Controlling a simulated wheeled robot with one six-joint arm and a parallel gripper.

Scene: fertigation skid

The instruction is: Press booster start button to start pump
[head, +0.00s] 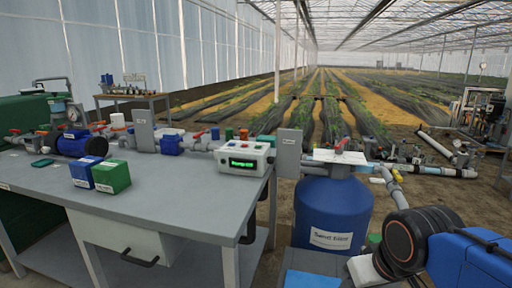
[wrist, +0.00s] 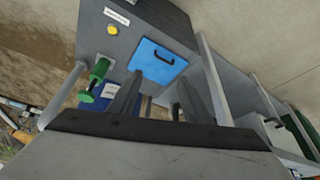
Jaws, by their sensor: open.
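A round yellow button (wrist: 112,30) sits on a dark grey box (wrist: 145,22) in the wrist view, below a small white label too blurred to read. I cannot confirm that it is the booster start button. My gripper (wrist: 159,82) is open and empty. Its two dark fingers point towards the box, apart from the button, which lies up and left of the fingertips. My gripper is not visible in the head view. There, a white controller box (head: 243,159) with a lit green display stands at the bench's right edge.
A blue panel with a black handle (wrist: 157,60) and a green cylindrical fitting (wrist: 98,73) are near the fingers. A blue tank (head: 332,212) stands right of the grey bench (head: 160,200). Blue and green boxes (head: 111,176) sit on the bench. Pipes (head: 440,150) lie at right.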

